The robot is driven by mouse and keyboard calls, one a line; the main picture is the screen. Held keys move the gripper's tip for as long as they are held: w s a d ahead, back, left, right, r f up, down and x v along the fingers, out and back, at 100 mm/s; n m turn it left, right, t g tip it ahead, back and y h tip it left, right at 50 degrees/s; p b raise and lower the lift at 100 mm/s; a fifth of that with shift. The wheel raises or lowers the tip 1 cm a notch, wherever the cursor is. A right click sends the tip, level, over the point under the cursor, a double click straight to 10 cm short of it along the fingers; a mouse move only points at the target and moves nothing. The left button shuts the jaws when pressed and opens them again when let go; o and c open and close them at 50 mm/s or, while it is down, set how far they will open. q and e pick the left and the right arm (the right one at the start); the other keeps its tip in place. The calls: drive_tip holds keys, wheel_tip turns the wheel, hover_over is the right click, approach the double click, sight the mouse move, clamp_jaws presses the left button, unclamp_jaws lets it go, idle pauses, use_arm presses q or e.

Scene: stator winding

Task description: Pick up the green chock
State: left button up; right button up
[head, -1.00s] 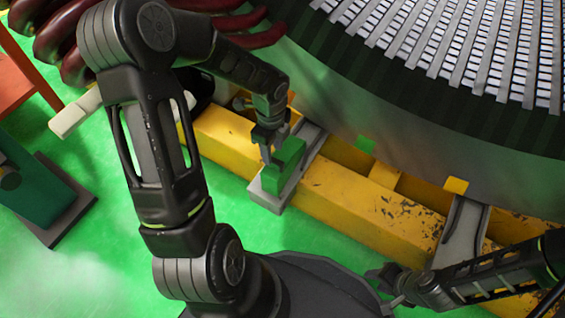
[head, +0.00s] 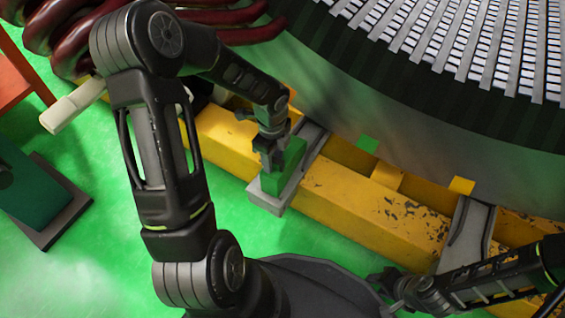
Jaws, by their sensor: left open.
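The green chock (head: 290,163) is a green block resting on a grey bracket (head: 266,202) beside the yellow beam. My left gripper (head: 271,165) is open and right at the chock's upper left side, with its fingers pointing down. The fingers partly cover the chock, and I cannot tell whether they touch it. My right gripper (head: 384,283) is low at the right, well away from the chock; its fingers are small and dark, and their opening is unclear.
The yellow beam (head: 335,199) runs diagonally under the large stator (head: 400,140). A second grey bracket (head: 466,232) crosses it at the right. Dark red coils (head: 60,35) lie at the top left.

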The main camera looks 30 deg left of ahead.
use_arm(q)
drive_tip(key=shift+c, duration=0.2)
clamp_jaws()
idle(0.5)
idle(0.3)
